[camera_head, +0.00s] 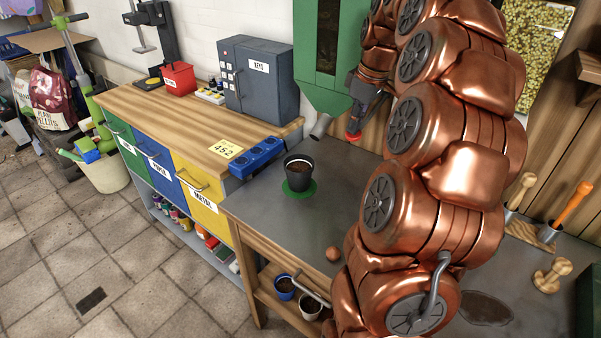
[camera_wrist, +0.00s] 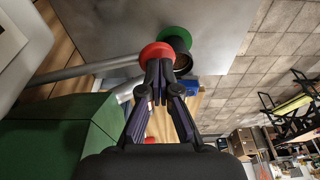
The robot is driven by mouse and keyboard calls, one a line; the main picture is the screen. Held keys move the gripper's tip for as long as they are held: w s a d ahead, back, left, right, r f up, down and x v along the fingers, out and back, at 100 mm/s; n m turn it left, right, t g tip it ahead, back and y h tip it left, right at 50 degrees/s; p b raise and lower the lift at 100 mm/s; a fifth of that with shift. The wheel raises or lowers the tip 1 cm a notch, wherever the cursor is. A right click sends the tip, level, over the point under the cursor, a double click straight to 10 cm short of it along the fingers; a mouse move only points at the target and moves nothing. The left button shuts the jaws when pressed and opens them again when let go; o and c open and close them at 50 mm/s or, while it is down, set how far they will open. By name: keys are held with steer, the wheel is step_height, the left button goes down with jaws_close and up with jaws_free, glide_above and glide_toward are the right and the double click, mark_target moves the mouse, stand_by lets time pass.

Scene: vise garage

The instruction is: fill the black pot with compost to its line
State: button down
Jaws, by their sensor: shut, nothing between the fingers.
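The black pot (camera_head: 298,181) stands upright on a green disc (camera_head: 310,193) on the grey bench, with brown compost inside. My gripper (camera_head: 354,127) is shut and empty at a red round knob (camera_head: 353,137), right of the spout. In the wrist view the fingertips (camera_wrist: 158,64) are against or just before the red knob (camera_wrist: 157,49); contact is unclear. The pot (camera_wrist: 183,64) shows partly behind the fingers.
A blue socket block (camera_head: 256,158) lies left of the pot. A small brown ball (camera_head: 333,254) is near the bench's front edge. A grey key cabinet (camera_head: 258,75) and red box (camera_head: 178,78) stand on the wooden counter. My arm hides much of the bench's right side.

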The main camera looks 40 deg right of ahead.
steer(key=shift+r+p, duration=1.1)
steer(key=shift+r, duration=2)
steer(key=shift+r, duration=0.15)
step_height(320, 180, up, 6)
steer(key=p, duration=0.3)
